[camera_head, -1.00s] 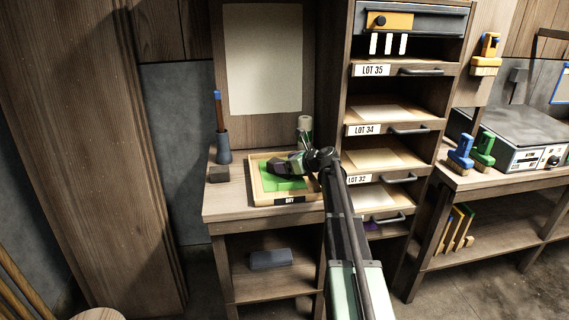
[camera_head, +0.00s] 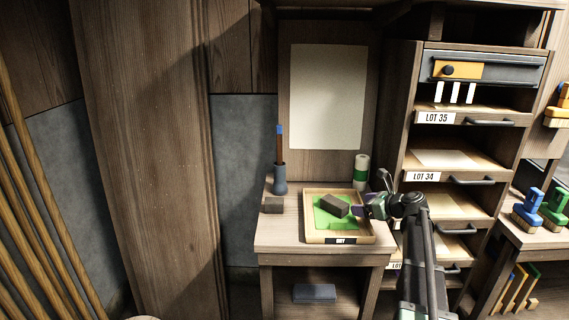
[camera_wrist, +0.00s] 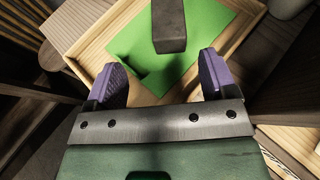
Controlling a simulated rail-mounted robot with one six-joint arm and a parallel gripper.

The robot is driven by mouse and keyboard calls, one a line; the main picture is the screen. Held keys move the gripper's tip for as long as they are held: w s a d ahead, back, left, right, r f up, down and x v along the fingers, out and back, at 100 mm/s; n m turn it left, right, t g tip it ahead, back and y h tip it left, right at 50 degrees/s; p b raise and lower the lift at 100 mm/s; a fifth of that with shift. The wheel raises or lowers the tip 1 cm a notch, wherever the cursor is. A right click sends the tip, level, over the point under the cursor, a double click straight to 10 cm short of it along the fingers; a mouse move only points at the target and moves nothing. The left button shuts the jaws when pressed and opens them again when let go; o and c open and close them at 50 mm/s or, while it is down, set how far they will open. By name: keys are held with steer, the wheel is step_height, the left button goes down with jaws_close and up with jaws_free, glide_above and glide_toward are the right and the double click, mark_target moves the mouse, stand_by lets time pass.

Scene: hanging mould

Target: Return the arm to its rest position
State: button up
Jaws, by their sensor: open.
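My gripper (camera_head: 366,206) is at the right edge of a shallow wooden tray in the head view. In the wrist view its two purple-padded fingers (camera_wrist: 160,76) are spread apart with nothing between them. The tray (camera_head: 308,229) stands on a small wooden bench and has a dark label on its front. A green sheet (camera_head: 324,217) lies in it, also in the wrist view (camera_wrist: 215,35). A dark block (camera_head: 334,206) rests on the sheet; in the wrist view the block (camera_wrist: 169,25) lies beyond the fingertips, apart from them.
A holder with a blue-tipped tool (camera_head: 280,180) and a small dark block (camera_head: 272,205) stand left of the tray. A green-and-white container (camera_head: 361,170) stands behind it. A shelf rack with labelled slots (camera_head: 434,118) rises close on the right.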

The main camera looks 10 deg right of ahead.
steer(key=s+a+n+g+p, duration=0.1)
steer(key=a+n, duration=0.1)
steer(key=a, duration=0.1)
steer(key=s+a+n+g+p, duration=0.1)
steer(key=a+n, duration=0.1)
steer(key=a, duration=0.2)
steer(key=s+a+n+g+p, duration=0.1)
steer(key=s+a+n, duration=0.1)
steer(key=a, duration=0.2)
steer(key=shift+a+r+n+p, duration=0.2)
steer(key=shift+r+n+p, duration=0.15)
steer(key=shift+n, duration=0.05)
steer(key=s+a+r+n+g+h+p, duration=0.1)
steer(key=s+a+n+g+h+p, duration=0.2)
steer(key=s+a+n, duration=0.5)
steer(key=s+a+r+n+g+h+p, duration=0.1)
steer(key=s+a+n+g+h+p, duration=0.2)
steer(key=s+a+n, duration=0.6)
steer(key=s+n+g+p, duration=0.2)
steer(key=s+n, duration=0.2)
steer(key=n, duration=0.1)
steer(key=shift+s+a+n+h+p, duration=0.25)
steer(key=shift+s+n+h+p, duration=0.05)
steer(key=shift+s+p, duration=0.1)
